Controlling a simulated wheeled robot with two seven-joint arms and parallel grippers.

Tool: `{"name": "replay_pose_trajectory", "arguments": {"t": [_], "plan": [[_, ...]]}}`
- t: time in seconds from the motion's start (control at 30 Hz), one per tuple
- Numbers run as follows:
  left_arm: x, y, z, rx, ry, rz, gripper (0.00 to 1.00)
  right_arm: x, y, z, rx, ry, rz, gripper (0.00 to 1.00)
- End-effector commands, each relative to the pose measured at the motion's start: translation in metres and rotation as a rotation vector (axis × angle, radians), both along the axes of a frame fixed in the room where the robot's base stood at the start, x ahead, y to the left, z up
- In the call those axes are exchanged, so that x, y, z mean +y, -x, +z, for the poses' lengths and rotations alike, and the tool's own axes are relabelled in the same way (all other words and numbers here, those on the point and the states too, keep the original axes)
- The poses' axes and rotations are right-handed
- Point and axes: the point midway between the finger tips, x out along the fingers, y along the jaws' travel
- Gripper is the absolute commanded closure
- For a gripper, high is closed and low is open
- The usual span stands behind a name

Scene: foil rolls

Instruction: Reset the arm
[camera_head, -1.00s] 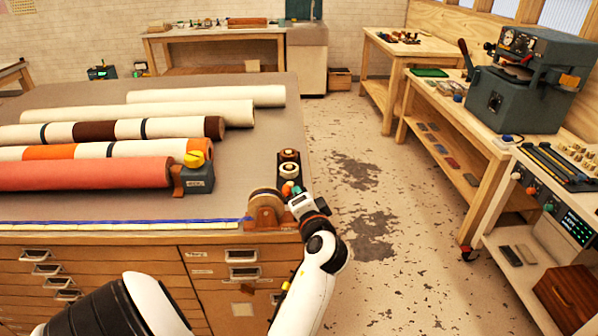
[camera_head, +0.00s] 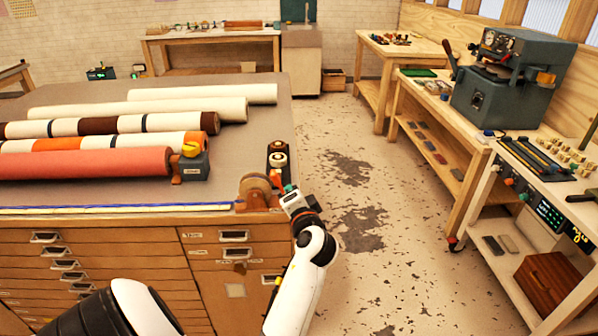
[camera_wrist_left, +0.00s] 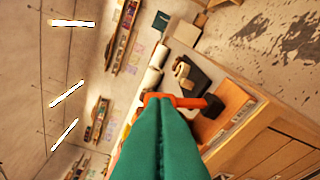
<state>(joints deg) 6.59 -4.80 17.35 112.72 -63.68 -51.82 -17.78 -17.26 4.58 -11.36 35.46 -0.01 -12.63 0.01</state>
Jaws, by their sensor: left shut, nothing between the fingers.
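My left gripper (camera_head: 288,189) is at the right front corner of the big work table, beside a brown wheel in a wooden holder (camera_head: 257,192). In the left wrist view its teal fingers (camera_wrist_left: 163,105) are pressed together with nothing between them. A dark stand with small foil rolls (camera_head: 277,158) is on the table just behind the gripper. It also shows beyond the fingertips in the left wrist view (camera_wrist_left: 195,78). My right gripper is in neither view.
Several long rolls (camera_head: 90,163) lie across the table (camera_head: 245,125), with a grey block with a yellow knob (camera_head: 193,163) at their right end. A bench with a grey-green press (camera_head: 515,80) stands at the right. The speckled floor (camera_head: 370,200) between is clear.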

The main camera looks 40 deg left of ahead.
Motion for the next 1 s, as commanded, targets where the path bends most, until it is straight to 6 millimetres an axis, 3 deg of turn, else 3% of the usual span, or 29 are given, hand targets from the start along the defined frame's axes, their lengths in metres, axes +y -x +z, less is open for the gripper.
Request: {"name": "replay_pose_trajectory", "arguments": {"t": [0.1, 0.3, 0.37, 0.47, 0.57, 0.6, 0.73, 0.87, 1.0], "plan": [[0.000, 0.000, 0.000, 0.000, 0.000, 0.000, 1.00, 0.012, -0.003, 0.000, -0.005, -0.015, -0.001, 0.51], [-0.001, -0.001, -0.002, 0.003, 0.002, -0.005, 1.00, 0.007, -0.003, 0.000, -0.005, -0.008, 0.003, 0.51], [-0.004, -0.005, -0.011, 0.014, 0.011, -0.023, 1.00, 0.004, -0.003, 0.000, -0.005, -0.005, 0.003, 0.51], [-0.017, -0.019, -0.045, 0.053, 0.054, -0.090, 1.00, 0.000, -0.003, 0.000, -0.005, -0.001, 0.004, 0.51], [-0.041, -0.036, -0.104, 0.116, 0.133, -0.197, 1.00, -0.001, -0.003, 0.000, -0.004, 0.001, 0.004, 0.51], [-0.053, -0.039, -0.132, 0.146, 0.173, -0.242, 1.00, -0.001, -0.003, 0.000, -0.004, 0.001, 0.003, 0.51], [-0.095, -0.036, -0.224, 0.237, 0.321, -0.365, 1.00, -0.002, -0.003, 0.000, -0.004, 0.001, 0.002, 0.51], [-0.134, -0.009, -0.312, 0.326, 0.481, -0.446, 1.00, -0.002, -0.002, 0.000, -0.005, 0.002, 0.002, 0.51], [-0.172, 0.045, -0.398, 0.419, 0.659, -0.484, 1.00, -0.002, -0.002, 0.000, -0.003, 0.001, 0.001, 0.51]]}}
